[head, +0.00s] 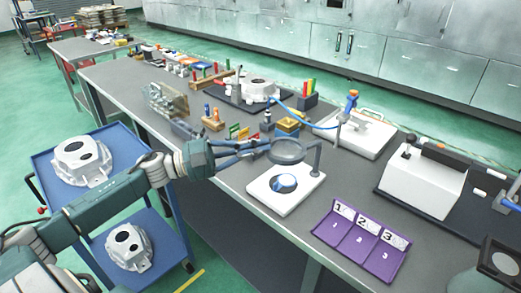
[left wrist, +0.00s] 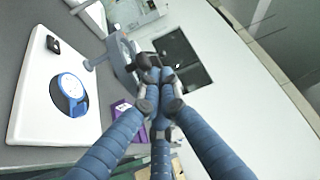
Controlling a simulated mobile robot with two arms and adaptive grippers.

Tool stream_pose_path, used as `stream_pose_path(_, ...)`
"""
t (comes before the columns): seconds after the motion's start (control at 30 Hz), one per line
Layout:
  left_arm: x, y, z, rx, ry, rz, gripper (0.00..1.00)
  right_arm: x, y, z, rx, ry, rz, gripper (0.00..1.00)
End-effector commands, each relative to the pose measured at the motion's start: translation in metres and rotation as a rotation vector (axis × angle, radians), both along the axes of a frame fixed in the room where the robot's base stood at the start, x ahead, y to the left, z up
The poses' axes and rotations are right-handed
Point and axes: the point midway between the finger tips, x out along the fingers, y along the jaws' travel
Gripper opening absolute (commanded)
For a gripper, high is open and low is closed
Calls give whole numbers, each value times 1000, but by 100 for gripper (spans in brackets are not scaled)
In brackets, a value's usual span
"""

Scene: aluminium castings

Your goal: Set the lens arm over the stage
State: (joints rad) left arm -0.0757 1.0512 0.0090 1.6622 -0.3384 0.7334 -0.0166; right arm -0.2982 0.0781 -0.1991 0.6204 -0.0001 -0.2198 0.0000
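The lens arm is a grey ring lens (head: 287,151) on a short dark post (head: 317,157). The post stands at the far right corner of a white plate. The stage is that white plate (head: 262,197) with a round blue and white disc (head: 285,184). In the head view the lens appears above the disc, with a gap. My left gripper (head: 262,147) reaches in from the left to the lens rim. In the left wrist view its blue fingers (left wrist: 158,82) close together on a dark part beside the lens ring (left wrist: 122,55). The disc (left wrist: 70,92) lies left. My right gripper is out of view.
A purple tray (head: 360,242) marked 1, 2, 3 lies right of the stage. A white box (head: 423,182) on a dark base is further right. Behind stand a white plate with a blue-handled clamp (head: 350,105) and several small parts. A blue cart (head: 45,165) holds castings.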

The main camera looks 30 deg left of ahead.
Motion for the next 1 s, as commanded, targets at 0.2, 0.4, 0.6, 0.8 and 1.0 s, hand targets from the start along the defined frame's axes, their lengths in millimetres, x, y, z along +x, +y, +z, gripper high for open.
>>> stream_pose_path(0.2, 13, 17, 3, 2, -6, 33, 0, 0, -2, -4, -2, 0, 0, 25)
stream_pose_path(0.4, 14, 18, 6, 0, -9, 33, 0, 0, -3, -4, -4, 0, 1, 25)
stream_pose_path(0.6, 15, 19, 7, 0, -9, 33, 0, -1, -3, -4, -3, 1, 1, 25)
stream_pose_path(0.8, 14, 19, 7, 1, -9, 33, 0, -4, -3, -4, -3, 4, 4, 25)
stream_pose_path(1.0, 5, 26, 4, 2, -5, 30, 0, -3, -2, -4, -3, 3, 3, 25)
